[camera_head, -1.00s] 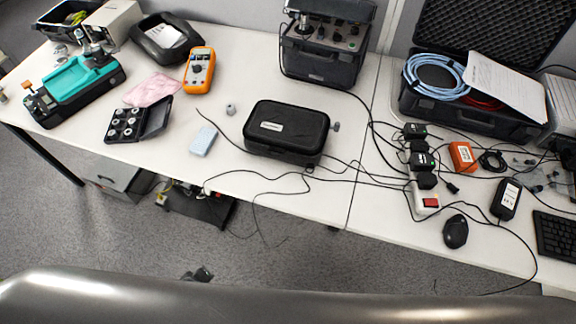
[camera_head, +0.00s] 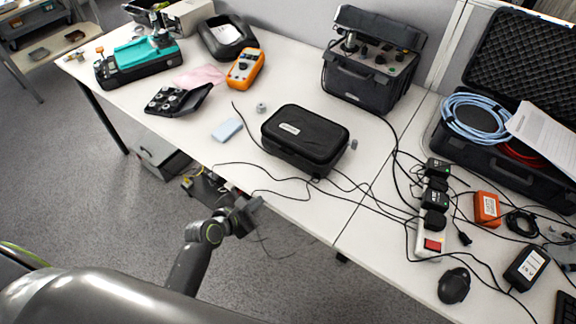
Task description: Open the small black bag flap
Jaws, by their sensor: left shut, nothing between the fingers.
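The small black bag (camera_head: 304,138) lies on the white table near its front edge, in the middle of the head view. Its lid looks closed, with a small pale label on top at the left. My left gripper (camera_head: 250,208) is below and left of the bag, off the table's front edge and apart from the bag. It is small and dark in the picture; it is shut and holds nothing. My right gripper is not in view.
Black cables run along the front edge beside the bag. A light blue block (camera_head: 227,129) and a small grey knob (camera_head: 261,107) lie left of it. An orange multimeter (camera_head: 245,68) and a black instrument case (camera_head: 370,68) stand behind. A power strip (camera_head: 432,242) lies right.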

